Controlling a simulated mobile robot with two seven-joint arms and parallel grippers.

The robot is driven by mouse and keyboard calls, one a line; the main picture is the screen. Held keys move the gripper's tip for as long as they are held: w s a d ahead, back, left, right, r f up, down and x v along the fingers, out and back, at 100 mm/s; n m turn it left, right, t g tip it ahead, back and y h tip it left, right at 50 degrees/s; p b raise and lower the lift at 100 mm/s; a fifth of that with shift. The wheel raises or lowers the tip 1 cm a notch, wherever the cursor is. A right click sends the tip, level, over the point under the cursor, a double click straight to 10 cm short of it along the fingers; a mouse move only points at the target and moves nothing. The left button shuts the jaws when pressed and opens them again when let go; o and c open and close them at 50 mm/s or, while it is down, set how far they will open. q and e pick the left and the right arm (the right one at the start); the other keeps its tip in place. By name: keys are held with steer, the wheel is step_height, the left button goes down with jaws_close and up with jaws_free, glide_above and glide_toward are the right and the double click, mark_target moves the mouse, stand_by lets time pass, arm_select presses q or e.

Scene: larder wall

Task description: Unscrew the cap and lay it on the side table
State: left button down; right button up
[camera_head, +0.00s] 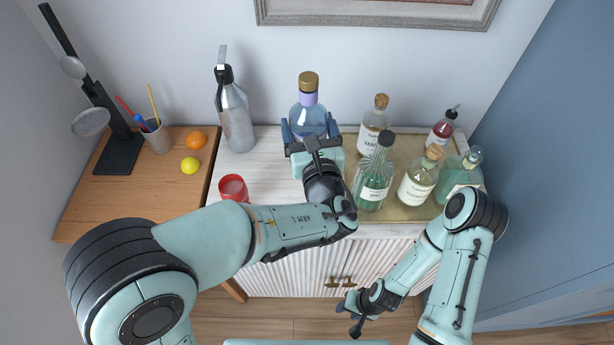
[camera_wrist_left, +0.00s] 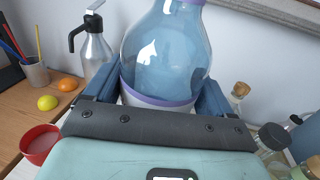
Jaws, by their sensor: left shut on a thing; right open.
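A clear blue-tinted bottle (camera_head: 308,116) with a purple neck band stands upright on the white cabinet top. Its gold-brown cap (camera_head: 309,81) sits on its neck. My left gripper (camera_head: 311,135) is shut on the bottle's body from the front, one finger on each side. In the left wrist view the bottle (camera_wrist_left: 165,55) fills the space between the fingers, and its cap is out of frame. My right gripper (camera_head: 355,308) is open and empty, low in front of the cabinet. The wooden side table (camera_head: 88,205) is at the left.
A tray (camera_head: 407,151) with several bottles is right of the held bottle. A steel flask (camera_head: 235,112) and a red cup (camera_head: 233,188) stand to its left. The side table holds a lamp (camera_head: 119,155), pencil cup (camera_head: 157,136), orange (camera_head: 196,139) and lemon (camera_head: 190,165); its front part is clear.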

arm_select(q)
step_height(320, 180, down, 16)
steer(key=b, duration=0.1)
steer(key=shift+r+b, duration=0.2)
steer(key=shift+b, duration=0.1)
arm_select(e)
steer(key=shift+s+f, duration=1.15)
steer(key=shift+s, duration=0.1)
arm_select(q)
steer(key=shift+f, duration=0.1)
steer(key=shift+f, duration=0.15)
jaws_free()
steer(key=s+d+b, duration=0.2)
steer(key=s, duration=1)
steer(key=shift+d+b, duration=0.15)
steer(key=shift+b, duration=0.15)
arm_select(e)
steer(key=shift+g, duration=0.3)
steer(key=s+f, duration=0.2)
steer(key=f, duration=0.1)
steer(key=shift+s+f, duration=0.2)
steer(key=shift+s, duration=0.1)
